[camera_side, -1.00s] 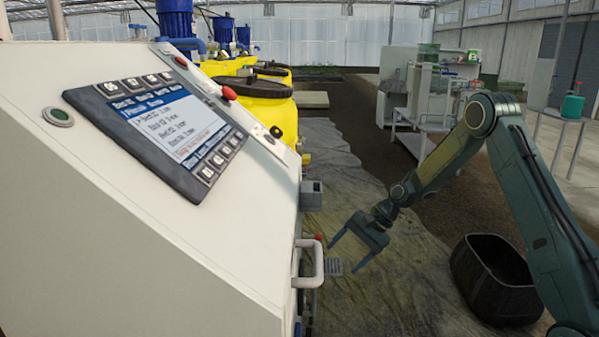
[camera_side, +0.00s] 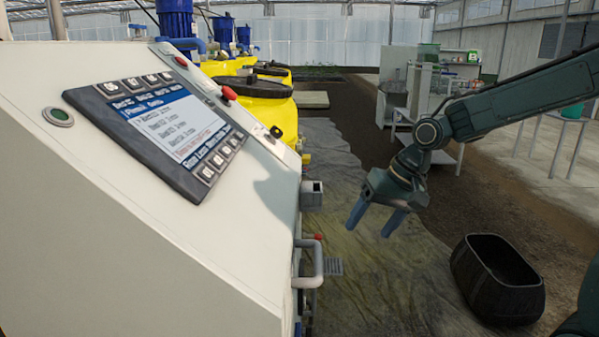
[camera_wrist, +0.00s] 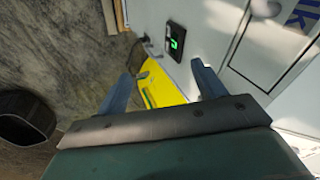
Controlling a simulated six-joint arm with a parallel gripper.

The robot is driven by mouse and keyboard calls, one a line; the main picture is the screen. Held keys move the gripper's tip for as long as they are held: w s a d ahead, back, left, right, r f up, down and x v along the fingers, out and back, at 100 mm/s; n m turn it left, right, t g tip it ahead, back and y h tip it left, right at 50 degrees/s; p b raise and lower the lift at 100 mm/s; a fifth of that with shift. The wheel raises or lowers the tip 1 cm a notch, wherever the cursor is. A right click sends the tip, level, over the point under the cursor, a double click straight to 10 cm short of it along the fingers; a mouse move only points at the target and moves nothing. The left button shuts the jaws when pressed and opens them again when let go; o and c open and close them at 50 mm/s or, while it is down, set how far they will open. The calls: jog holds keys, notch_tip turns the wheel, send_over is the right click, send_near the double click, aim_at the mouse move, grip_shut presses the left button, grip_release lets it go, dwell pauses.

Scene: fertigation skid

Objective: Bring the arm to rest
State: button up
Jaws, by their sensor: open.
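My gripper (camera_side: 376,221) hangs in the air to the right of the white control cabinet (camera_side: 120,255), with its fingers pointing down. It is open and empty. In the wrist view my gripper (camera_wrist: 160,90) has its two blue-grey fingers spread apart. The cabinet's white side (camera_wrist: 200,25) lies beyond them, with a yellow surface (camera_wrist: 163,88) showing between them. My gripper is apart from the cabinet and touches nothing that I can see.
The cabinet carries a display panel (camera_side: 160,125), a red button (camera_side: 229,93) and a handle (camera_side: 312,265). Yellow tanks (camera_side: 268,105) stand behind it. A black tub (camera_side: 497,280) sits on the floor at right; it also shows in the wrist view (camera_wrist: 25,115). A bench (camera_side: 430,130) stands farther back.

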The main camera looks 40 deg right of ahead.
jog(key=s+a+r+n+h, duration=0.1)
jog(key=s+r+n, duration=0.1)
jog(key=s, duration=0.7)
jog(key=s+r+n+t+h, duration=0.1)
jog(key=s+r+n, duration=0.2)
jog(key=s, duration=0.7)
jog(key=shift+s+a+r+n+t+h, duration=0.2)
jog(key=shift+a+n+t+h, duration=0.1)
jog(key=shift+a+n, duration=0.15)
